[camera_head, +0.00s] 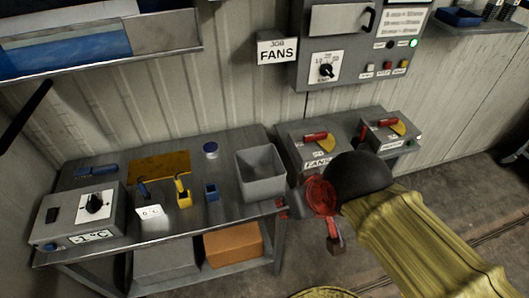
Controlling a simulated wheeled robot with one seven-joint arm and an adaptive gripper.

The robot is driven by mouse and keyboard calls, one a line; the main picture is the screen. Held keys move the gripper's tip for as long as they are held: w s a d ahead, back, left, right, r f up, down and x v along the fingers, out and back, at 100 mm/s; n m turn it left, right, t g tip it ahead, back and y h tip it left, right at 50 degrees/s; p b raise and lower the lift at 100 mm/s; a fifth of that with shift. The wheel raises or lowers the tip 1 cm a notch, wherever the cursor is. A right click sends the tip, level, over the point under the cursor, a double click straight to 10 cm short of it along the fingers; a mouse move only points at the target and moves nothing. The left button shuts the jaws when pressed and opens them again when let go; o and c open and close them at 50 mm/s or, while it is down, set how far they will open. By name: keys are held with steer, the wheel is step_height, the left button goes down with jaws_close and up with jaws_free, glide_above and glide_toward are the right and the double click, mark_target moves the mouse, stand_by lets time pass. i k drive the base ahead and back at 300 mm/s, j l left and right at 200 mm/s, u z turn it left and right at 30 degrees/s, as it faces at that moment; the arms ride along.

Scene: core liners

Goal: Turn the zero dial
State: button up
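A grey box (78,218) with a "°C" label stands at the left of the grey metal bench. A black dial knob (94,203) sits on a white plate on its top. A small white "0 °C" card (149,211) lies to the right of the box. Another black dial (326,70) is on the wall panel; no readable label says which is the zero dial.
The bench holds a yellow-handled tool (182,190), a blue block (211,191), a round blue-topped jar (210,150) and a grey bin (262,175). Boxes with red levers (315,137) stand at the right. A metal shelf (100,50) overhangs the left side.

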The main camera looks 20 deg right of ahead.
mark_target(94, 204)
steer(key=u, duration=1.5)
